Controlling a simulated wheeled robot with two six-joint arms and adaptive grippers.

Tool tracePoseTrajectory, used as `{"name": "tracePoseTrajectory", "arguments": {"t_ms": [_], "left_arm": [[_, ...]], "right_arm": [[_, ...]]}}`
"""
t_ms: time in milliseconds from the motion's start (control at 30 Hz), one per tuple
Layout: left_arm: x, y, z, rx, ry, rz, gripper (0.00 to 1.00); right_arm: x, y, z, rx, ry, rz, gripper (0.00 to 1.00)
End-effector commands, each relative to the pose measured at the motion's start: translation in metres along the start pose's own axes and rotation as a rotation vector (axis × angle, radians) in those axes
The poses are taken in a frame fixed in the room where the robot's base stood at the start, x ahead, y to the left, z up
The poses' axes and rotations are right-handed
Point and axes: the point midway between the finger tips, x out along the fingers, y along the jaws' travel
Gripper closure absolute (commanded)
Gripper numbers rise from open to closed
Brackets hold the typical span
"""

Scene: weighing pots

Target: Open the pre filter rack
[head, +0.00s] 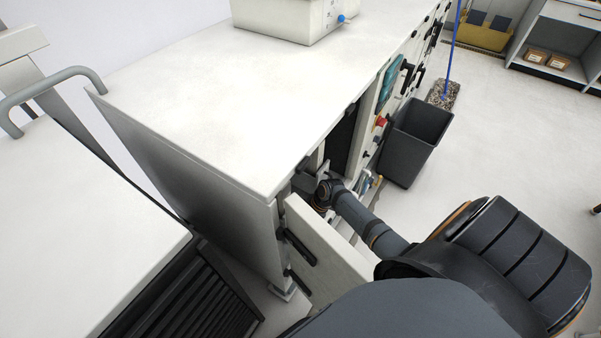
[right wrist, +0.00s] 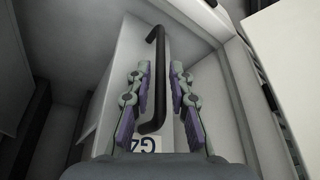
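In the right wrist view, a black bar handle (right wrist: 160,85) stands on a pale panel (right wrist: 126,72), which looks like the front of the pre filter rack. A label (right wrist: 147,145) reading "G4" upside down is near the handle's lower end. My right gripper (right wrist: 159,78) is open, with one purple-padded finger on each side of the handle. A gap shows on both sides, and whether the bar lies at fingertip depth is unclear. In the head view, my right arm reaches into the opening of the white cabinet (head: 215,95); the rack is largely hidden there. My left gripper is not in view.
A cabinet door (head: 322,245) with black handles stands open, close to my right arm. A dark bin (head: 415,140) stands beyond the opening. A red emergency button (head: 380,121) is on the cabinet front. Floor on the right is mostly free.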

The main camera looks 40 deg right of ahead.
Motion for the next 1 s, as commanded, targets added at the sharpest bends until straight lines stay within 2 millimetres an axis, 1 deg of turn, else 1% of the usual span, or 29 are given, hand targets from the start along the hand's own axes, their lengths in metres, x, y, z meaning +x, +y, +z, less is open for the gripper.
{"name": "tracePoseTrajectory", "arguments": {"t_ms": [33,100,400,467,567,1000], "left_arm": [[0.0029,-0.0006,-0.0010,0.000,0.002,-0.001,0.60],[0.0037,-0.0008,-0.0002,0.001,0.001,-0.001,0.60],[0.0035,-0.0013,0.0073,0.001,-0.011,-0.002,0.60],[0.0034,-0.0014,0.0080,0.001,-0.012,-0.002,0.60],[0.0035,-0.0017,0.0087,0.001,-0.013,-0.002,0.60],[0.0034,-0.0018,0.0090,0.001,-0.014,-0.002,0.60]], "right_arm": [[0.0071,0.0000,-0.0003,0.001,0.001,0.000,0.79],[0.0120,-0.0003,0.0001,0.001,0.000,-0.001,0.79],[0.0143,-0.0002,-0.0003,0.000,0.000,0.000,0.79],[0.0143,-0.0002,-0.0003,0.000,0.000,0.000,0.86],[0.0143,-0.0002,-0.0002,0.000,0.000,0.000,1.00],[0.0143,-0.0005,0.0000,0.001,0.000,-0.001,1.00]]}}
